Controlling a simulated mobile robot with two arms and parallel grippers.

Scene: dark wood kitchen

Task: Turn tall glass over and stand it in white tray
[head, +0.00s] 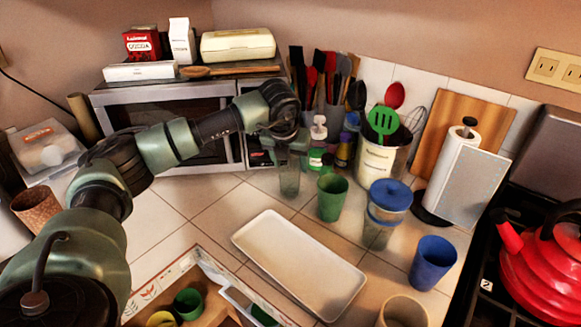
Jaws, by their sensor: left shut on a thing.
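The tall glass (289,182) is clear grey and hangs below my left gripper (289,150), behind the green cup. My left gripper points down and is shut on the glass near its upper end. I cannot tell which end of the glass is its mouth, or whether its lower end touches the counter. The white tray (300,265) is long, shallow and empty. It lies on the tiled counter in front of the glass, nearer to me. My right gripper is not in view.
A blue-lidded container (389,203), a blue cup (433,262) and a beige cup (403,312) stand right of the tray. A utensil crock (380,160) is behind. An open drawer (180,268) with cups is at front left.

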